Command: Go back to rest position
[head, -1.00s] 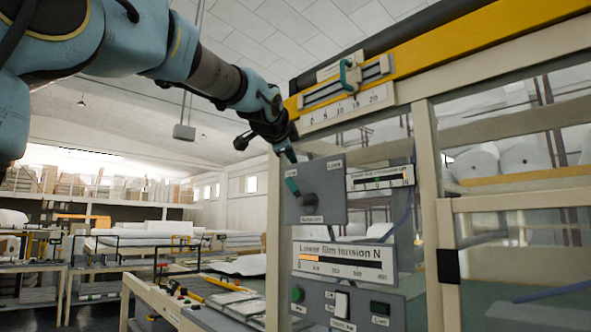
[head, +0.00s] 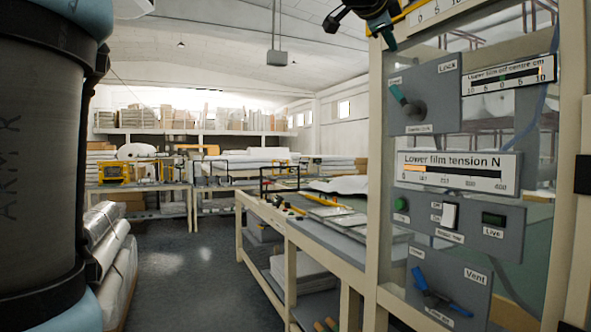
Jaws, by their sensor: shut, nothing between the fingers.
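My gripper (head: 388,40) shows only in part at the top edge of the head view, in front of the machine's cream frame. Its dark fingers hang down, shut and empty. The upper part of the gripper and my wrist are out of the picture. The gripper appears apart from this lever. A large dark link of my arm fills the left edge of the view.
A tension gauge (head: 459,172), a switch panel (head: 462,221) and a blue-handled vent valve (head: 433,296) sit on the machine front. A workbench (head: 291,237) runs back from it. Wrapped rolls (head: 108,256) lie at left. The floor (head: 198,262) between is clear.

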